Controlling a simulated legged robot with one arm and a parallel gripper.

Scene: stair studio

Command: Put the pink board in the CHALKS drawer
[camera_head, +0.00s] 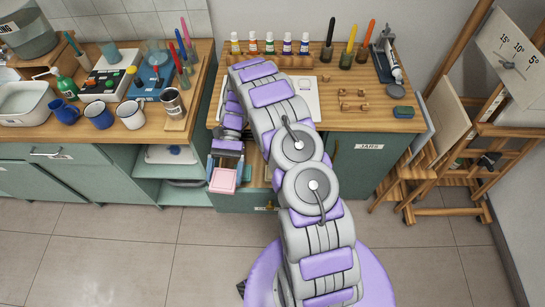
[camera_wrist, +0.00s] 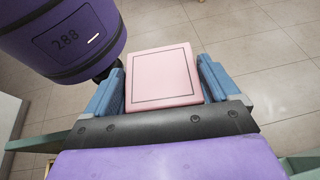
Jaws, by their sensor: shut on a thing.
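The pink board (camera_wrist: 163,75), a flat square with a thin dark outline, sits between the two blue fingers of my gripper (camera_wrist: 160,82) in the wrist view. My gripper is shut on it. In the head view the pink board (camera_head: 223,180) hangs at the front of the wooden-topped cabinet, below the worktop edge. An open drawer (camera_head: 258,180) shows in part just right of the board, with a small label (camera_head: 265,208) on its front, too small to read. My arm hides much of this drawer. I cannot tell whether the board overlaps it.
The worktop (camera_head: 350,118) holds paint bottles (camera_head: 270,43), cups with tools and a white sheet. A door labelled JARS (camera_head: 369,146) is at right. The left counter carries mugs (camera_head: 98,114) and a basin. An easel (camera_head: 450,130) stands right. The floor in front is clear.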

